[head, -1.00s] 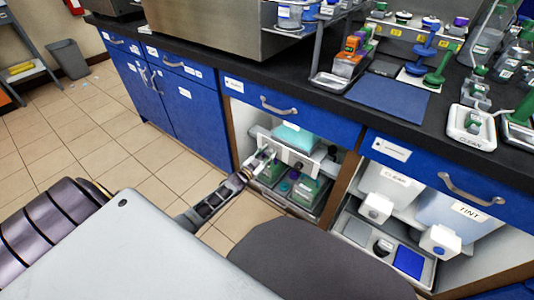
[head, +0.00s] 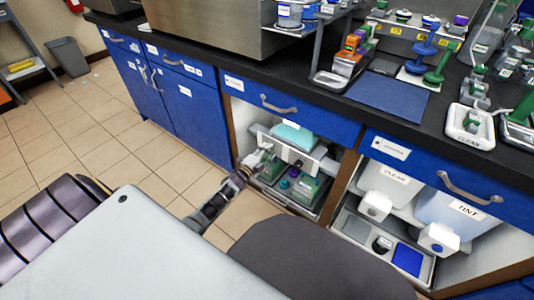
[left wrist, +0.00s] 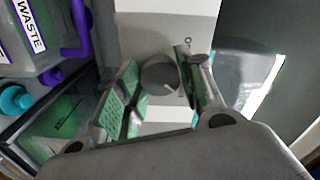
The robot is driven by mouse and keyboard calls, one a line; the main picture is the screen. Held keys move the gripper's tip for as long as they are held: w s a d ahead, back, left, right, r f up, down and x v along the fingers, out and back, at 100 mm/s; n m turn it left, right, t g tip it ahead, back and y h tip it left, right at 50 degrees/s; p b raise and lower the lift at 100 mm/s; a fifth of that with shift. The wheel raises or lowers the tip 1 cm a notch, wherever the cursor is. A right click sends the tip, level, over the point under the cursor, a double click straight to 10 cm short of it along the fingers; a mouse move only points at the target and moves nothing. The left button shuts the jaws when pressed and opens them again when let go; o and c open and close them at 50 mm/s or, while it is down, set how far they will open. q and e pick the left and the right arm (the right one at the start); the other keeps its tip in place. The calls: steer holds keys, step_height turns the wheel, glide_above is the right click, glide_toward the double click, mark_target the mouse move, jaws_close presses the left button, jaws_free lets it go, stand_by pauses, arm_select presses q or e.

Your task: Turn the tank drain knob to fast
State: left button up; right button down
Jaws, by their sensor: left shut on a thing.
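The grey round knob (left wrist: 160,75) sits on a white panel (left wrist: 167,22) in the left wrist view. My left gripper (left wrist: 161,82) has its green-padded fingers on both sides of the knob and is shut on it. In the head view my left gripper (head: 262,156) is at the left part of the white panel (head: 312,158) inside the open cabinet bay, and it hides the knob there. The knob's setting marks are too small to read. My right gripper is in neither view now.
A container labelled WASTE (left wrist: 32,20) with purple fittings stands left of the panel in the wrist view. To the right, the head view shows white CLEAN (head: 388,188) and TINT (head: 455,208) tanks. The tiled floor (head: 130,155) left of the arm is clear.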

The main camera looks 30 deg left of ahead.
arm_select(q)
steer(key=shift+m, duration=0.8)
steer(key=o, duration=1)
steer(key=shift+s+a, duration=0.15)
steer(key=shift+s, duration=1.85)
steer(key=shift+s+a, duration=0.15)
steer(key=shift+s, duration=1.85)
steer(key=shift+s+a, duration=0.15)
steer(key=shift+s, duration=1.85)
steer(key=shift+w+d, duration=0.1)
